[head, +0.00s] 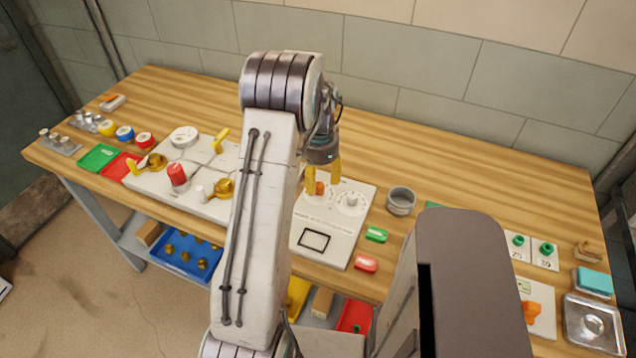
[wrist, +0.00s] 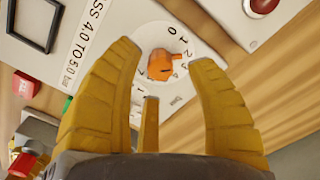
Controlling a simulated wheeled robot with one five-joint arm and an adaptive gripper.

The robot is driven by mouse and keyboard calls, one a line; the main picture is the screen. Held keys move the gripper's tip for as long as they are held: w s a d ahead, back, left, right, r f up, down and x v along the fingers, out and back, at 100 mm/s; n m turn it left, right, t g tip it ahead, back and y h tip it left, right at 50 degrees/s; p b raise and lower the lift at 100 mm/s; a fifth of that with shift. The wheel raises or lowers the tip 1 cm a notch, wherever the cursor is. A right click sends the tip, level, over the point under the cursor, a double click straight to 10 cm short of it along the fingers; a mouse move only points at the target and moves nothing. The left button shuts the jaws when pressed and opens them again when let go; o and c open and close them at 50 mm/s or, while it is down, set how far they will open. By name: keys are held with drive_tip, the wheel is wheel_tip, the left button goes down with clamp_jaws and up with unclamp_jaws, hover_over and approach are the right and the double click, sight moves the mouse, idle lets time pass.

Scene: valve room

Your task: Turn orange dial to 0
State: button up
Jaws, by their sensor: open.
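The orange dial (wrist: 160,66) sits on a round white scale plate in the wrist view. Numbers 0, 1, 2 and more run around its right side. A small nub on the dial points right, towards the low numbers; the exact mark is hard to read. My gripper (wrist: 168,58) is open, with its yellow fingers on either side of the dial and apart from it. In the head view my gripper (head: 323,178) hangs over the white panel (head: 335,222), and the orange dial (head: 319,188) shows partly between the fingers.
A white dial (head: 350,203) is beside the orange one. A grey metal cup (head: 401,200), a green block (head: 376,234) and a red block (head: 365,264) lie right of the panel. A red-topped valve (head: 178,178) stands to the left. Bare wooden bench lies behind the panel.

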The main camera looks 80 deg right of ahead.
drive_tip(key=shift+f, duration=1.1)
clamp_jaws()
